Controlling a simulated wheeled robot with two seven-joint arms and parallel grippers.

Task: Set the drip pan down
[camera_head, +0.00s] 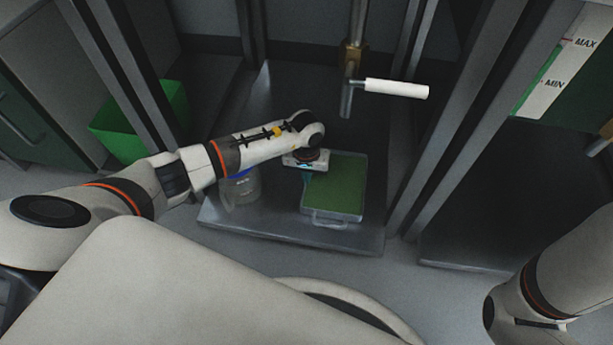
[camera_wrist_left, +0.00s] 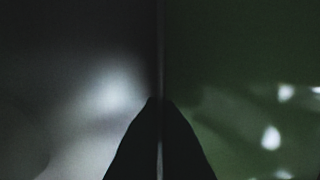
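The drip pan (camera_head: 345,216) is a shallow clear-rimmed tray with a green inside and a loop handle at its front. It appears level over the grey metal plate (camera_head: 270,222); I cannot tell whether it touches the plate. My left gripper (camera_head: 306,176) is at the pan's left edge, mostly hidden under the wrist in the head view. In the left wrist view the dark fingertips (camera_wrist_left: 160,105) close from both sides on the thin pan wall (camera_wrist_left: 160,50), with green to its right. My right gripper is out of view; only part of that arm shows at lower right.
A pipe with a brass fitting (camera_head: 354,58) and a white handle (camera_head: 397,89) hangs above and behind the pan. A clear container with a blue band (camera_head: 241,190) stands under my left forearm. Dark posts (camera_head: 455,130) flank the plate. A green bin (camera_head: 140,125) is at left.

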